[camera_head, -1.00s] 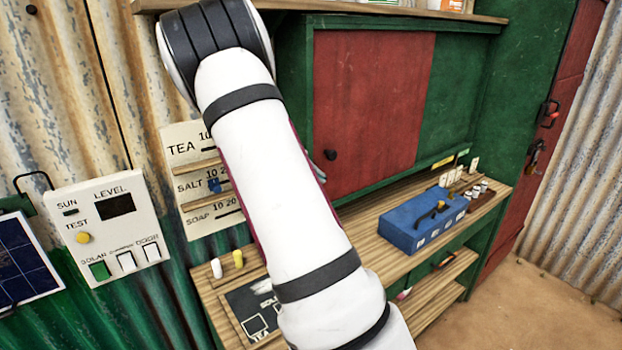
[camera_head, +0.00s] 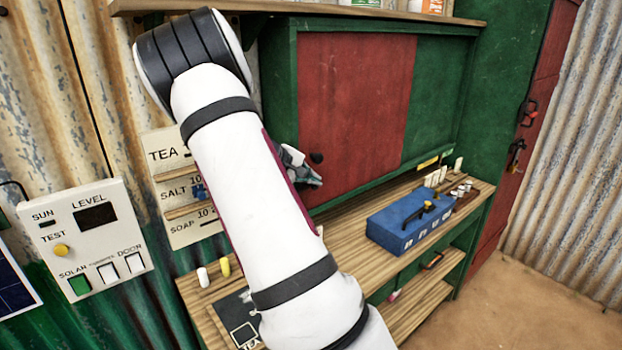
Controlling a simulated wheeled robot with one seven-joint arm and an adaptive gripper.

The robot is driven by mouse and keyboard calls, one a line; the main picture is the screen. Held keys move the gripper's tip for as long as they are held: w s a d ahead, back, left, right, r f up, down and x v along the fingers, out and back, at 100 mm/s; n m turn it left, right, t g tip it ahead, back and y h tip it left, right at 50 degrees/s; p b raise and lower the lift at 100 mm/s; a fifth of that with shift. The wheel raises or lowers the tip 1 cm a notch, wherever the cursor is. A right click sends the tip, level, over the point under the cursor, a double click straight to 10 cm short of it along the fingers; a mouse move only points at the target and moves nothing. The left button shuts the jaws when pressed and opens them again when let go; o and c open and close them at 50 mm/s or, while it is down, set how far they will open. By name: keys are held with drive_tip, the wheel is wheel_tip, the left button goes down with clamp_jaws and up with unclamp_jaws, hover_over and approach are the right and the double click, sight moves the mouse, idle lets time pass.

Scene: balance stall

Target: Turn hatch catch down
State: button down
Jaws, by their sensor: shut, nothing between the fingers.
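The hatch is a red panel (camera_head: 355,110) in a green frame (camera_head: 288,60) above the counter. A small dark knob (camera_head: 316,157) sits at the red panel's lower left. I cannot tell whether this knob is the catch; no other catch shows clearly on the hatch. My gripper (camera_head: 316,181) pokes out from behind my white arm, just below and left of the knob. It is shut and empty. It looks close to the panel, but I cannot tell whether it touches.
A blue box (camera_head: 405,226) with a handle stands on the wooden counter (camera_head: 345,232). A TEA, SALT, SOAP board (camera_head: 165,153) and a white switch panel (camera_head: 95,235) hang at left. A shelf (camera_head: 400,15) runs above the hatch. Open floor lies at right.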

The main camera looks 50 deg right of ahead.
drive_tip(key=shift+r, duration=0.2)
drive_tip(key=shift+r, duration=0.6)
drive_tip(key=shift+r, duration=0.1)
drive_tip(key=a+r, duration=0.1)
drive_tip(key=r, duration=0.3)
drive_tip(key=a+r, duration=0.1)
drive_tip(key=r, duration=0.4)
drive_tip(key=w+a+r, duration=0.1)
drive_tip(key=r, duration=0.3)
drive_tip(key=shift+a+r, duration=0.15)
drive_tip(key=shift+a, duration=0.15)
drive_tip(key=shift+s, duration=0.1)
